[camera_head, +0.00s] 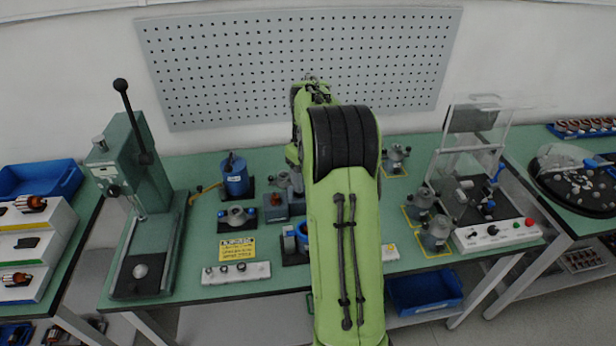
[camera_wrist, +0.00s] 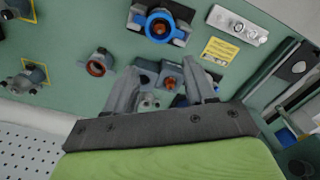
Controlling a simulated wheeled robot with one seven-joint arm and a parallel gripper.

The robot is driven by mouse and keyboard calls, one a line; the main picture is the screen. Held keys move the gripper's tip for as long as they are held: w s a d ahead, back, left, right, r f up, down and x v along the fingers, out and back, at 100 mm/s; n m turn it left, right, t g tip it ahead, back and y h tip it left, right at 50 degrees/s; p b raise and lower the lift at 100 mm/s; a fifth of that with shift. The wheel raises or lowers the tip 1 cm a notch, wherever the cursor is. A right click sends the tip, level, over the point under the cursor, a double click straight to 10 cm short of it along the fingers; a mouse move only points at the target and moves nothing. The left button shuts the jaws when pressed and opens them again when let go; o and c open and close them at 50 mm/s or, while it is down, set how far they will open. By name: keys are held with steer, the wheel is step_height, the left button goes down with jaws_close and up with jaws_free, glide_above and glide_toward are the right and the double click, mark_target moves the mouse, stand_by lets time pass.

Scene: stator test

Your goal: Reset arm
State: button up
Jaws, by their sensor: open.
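My green arm (camera_head: 347,240) reaches forward over the middle of the green workbench (camera_head: 195,262) in the head view and hides part of it. My gripper (camera_wrist: 160,76) shows in the wrist view with its two grey fingers apart and nothing held between them. Small grey and blue fixtures show on the bench beyond and between the fingers. A blue-ringed fixture (camera_wrist: 160,25) lies past the fingertips, and a smaller fixture with a red-brown ring (camera_wrist: 98,65) is to its left. In the head view the gripper's fingers are hidden behind the arm.
A green lever press (camera_head: 130,175) stands at the bench's left. A blue cylinder (camera_head: 236,178) and a white control strip (camera_head: 236,273) are left of my arm. A test station (camera_head: 470,190) with a clear cover is on the right. A pegboard (camera_head: 220,70) hangs behind.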

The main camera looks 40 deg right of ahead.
stand_by(0.5)
steer(key=s+a+r+t+h, duration=0.1)
steer(key=s+a+r, duration=0.2)
steer(key=a+r, duration=0.35)
steer(key=s+a+r+t, duration=0.2)
steer(key=s+a+r, duration=0.15)
steer(key=a, duration=0.65)
steer(key=s+a+f+t+y, duration=0.1)
steer(key=s+a+t, duration=0.1)
steer(key=s+a, duration=0.7)
steer(key=s, duration=0.4)
steer(key=shift+s+a+n+t, duration=0.2)
steer(key=shift+a+n+t, duration=0.1)
steer(key=shift+a+n, duration=0.1)
steer(key=shift+s+d, duration=0.1)
